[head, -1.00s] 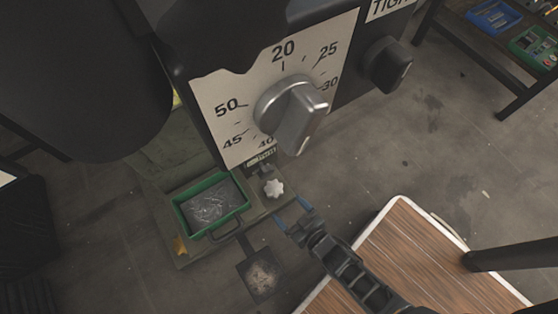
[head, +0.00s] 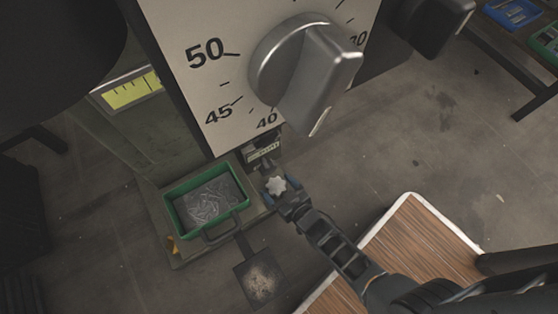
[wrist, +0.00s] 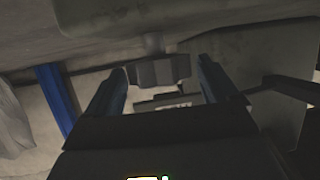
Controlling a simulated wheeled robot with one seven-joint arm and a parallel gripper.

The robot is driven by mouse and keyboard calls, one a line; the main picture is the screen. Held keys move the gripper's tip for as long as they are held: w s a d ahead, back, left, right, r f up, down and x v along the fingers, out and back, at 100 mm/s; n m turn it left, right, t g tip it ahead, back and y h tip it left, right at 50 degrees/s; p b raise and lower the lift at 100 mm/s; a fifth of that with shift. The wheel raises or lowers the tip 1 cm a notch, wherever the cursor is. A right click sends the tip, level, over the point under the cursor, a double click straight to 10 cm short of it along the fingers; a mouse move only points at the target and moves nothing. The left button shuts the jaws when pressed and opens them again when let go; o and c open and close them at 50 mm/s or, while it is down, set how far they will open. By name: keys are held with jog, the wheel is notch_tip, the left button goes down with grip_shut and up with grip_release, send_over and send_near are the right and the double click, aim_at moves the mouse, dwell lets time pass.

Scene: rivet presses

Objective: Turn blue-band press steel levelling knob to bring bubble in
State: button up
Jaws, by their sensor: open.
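A yellow-green level vial (head: 132,90) with dark tick marks shows at the left of the press. I cannot make out its bubble. A large steel dial knob (head: 300,70) is on the pale scale plate above.
A green bin (head: 207,200) of small metal parts stands left of the knob. A dark pedal (head: 259,275) lies in front. A wooden top (head: 420,250) is at the lower right. A black knob (head: 432,25) sticks out at upper right.

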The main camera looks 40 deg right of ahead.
jog(key=shift+c, duration=0.5)
jog(key=c, duration=1)
jog(key=shift+o, duration=0.2)
jog(key=shift+r+n+y+p, duration=0.1)
jog(key=shift+n+y+p, duration=0.4)
jog(key=shift+d+n+y+p, duration=0.1)
jog(key=shift+n+y+p, duration=0.6)
jog(key=shift+y, duration=0.2)
jog(key=n+y, duration=0.1)
jog(key=n+y+p, duration=0.1)
jog(key=y, duration=0.1)
jog(key=shift+w+d+n+g, duration=0.1)
jog(key=shift+d+n+g, duration=0.2)
jog(key=shift+g, duration=0.1)
jog(key=shift+d+n+g+y, duration=0.15)
jog(key=shift+n+g+y, duration=0.25)
jog(key=shift+n+y, duration=0.75)
jog(key=shift+n+g+y+b, duration=0.7)
jog(key=shift+n+g+y, duration=0.2)
jog(key=shift+n+y, duration=0.25)
